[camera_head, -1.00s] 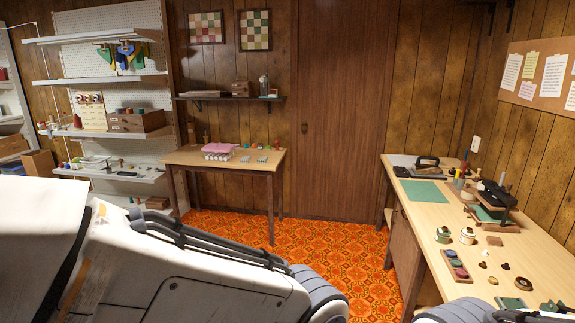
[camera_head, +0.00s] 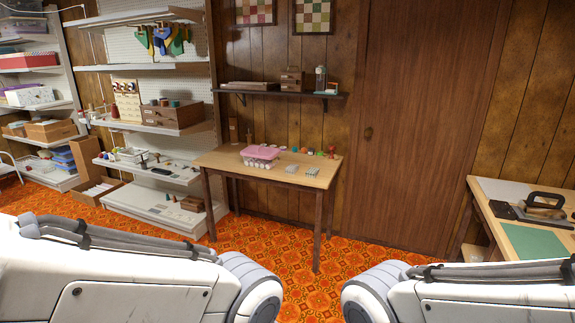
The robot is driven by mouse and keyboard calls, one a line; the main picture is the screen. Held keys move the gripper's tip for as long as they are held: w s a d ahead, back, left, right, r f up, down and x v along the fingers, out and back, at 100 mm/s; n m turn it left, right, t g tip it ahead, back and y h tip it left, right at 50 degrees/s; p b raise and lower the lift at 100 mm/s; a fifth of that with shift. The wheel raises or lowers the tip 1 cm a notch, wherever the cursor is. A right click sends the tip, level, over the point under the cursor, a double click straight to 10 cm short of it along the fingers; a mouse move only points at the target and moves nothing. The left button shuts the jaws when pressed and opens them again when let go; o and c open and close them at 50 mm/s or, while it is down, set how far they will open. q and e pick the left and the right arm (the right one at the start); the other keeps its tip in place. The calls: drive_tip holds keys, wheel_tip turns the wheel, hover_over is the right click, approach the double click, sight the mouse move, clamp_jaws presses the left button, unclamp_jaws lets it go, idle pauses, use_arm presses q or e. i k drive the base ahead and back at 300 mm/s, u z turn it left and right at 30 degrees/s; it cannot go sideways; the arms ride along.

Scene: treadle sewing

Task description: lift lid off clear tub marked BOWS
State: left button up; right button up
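I cannot pick out a tub with a readable BOWS label. A clear-looking bin (camera_head: 22,27) stands on the top shelf of the far-left rack, and its marking is too small to read. A pink-topped container (camera_head: 260,155) with pale round things along its lower side sits on the small wooden table (camera_head: 317,178); I can read no label on it. My two white arms cross the bottom of the view, left and right. Both grippers are out of view.
White shelves (camera_head: 140,67) with a wooden drawer box (camera_head: 174,116) stand left of the table. A workbench (camera_head: 490,212) with a green mat (camera_head: 535,243) is at right. Orange patterned floor (camera_head: 315,290) lies clear before the table.

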sight(255, 152)
drive_tip(key=u, duration=0.3)
drive_tip(key=i, duration=2.15)
drive_tip(key=z, duration=0.2)
drive_tip(key=i, duration=1.9)
drive_tip(key=z, duration=0.4)
